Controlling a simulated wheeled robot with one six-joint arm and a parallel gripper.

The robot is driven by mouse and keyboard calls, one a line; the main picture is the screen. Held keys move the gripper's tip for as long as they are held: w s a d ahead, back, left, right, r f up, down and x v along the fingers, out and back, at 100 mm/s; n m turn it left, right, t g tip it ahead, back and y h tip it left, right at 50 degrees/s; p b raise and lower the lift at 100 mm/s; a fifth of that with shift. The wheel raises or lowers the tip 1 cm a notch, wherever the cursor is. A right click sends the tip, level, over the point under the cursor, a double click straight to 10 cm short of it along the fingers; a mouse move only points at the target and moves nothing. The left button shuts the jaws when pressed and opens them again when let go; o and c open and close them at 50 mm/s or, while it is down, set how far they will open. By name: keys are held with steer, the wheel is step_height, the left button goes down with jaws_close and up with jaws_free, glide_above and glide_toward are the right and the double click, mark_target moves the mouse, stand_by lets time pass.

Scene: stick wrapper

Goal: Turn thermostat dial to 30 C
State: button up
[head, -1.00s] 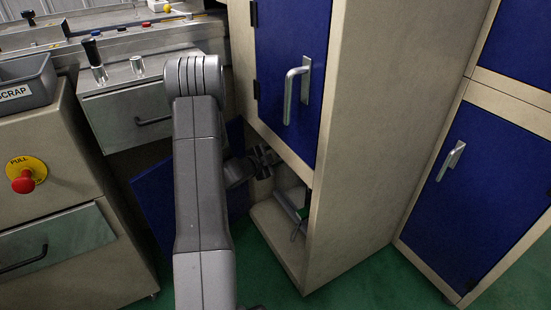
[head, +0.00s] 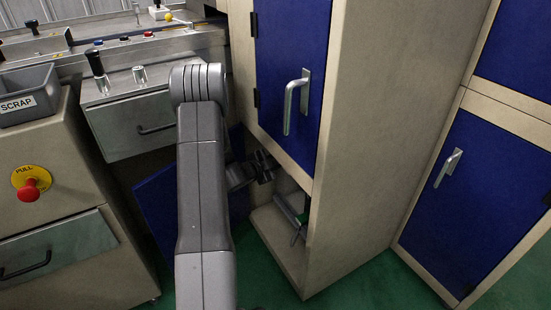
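I cannot make out a thermostat dial with temperature marks in the head view. My gripper (head: 264,166) is low, at the opening of the lower compartment (head: 272,240) of the tall beige cabinet, under its closed blue upper door (head: 285,75). My arm crosses the middle of the view and hides part of the area behind it. The fingers are small and dark, and I cannot tell whether they are open or shut.
A blue lower door (head: 165,200) appears swung open left of the compartment. A machine with a SCRAP bin (head: 28,95), red stop button (head: 29,189) and drawers stands left. A blue-doored cabinet (head: 490,185) stands right. Green floor (head: 370,285) shows between the cabinets.

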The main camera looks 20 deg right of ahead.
steer(key=n+g+p, duration=0.1)
steer(key=p, duration=0.2)
steer(key=shift+w+r+p, duration=0.1)
steer(key=shift+r+p, duration=0.1)
steer(key=shift+p, duration=0.2)
steer(key=shift+f, duration=0.1)
steer(key=o, duration=1)
steer(key=p+v, duration=0.2)
steer(key=v, duration=1.1)
steer(key=shift+a+r, duration=0.3)
steer(key=shift+r, duration=0.05)
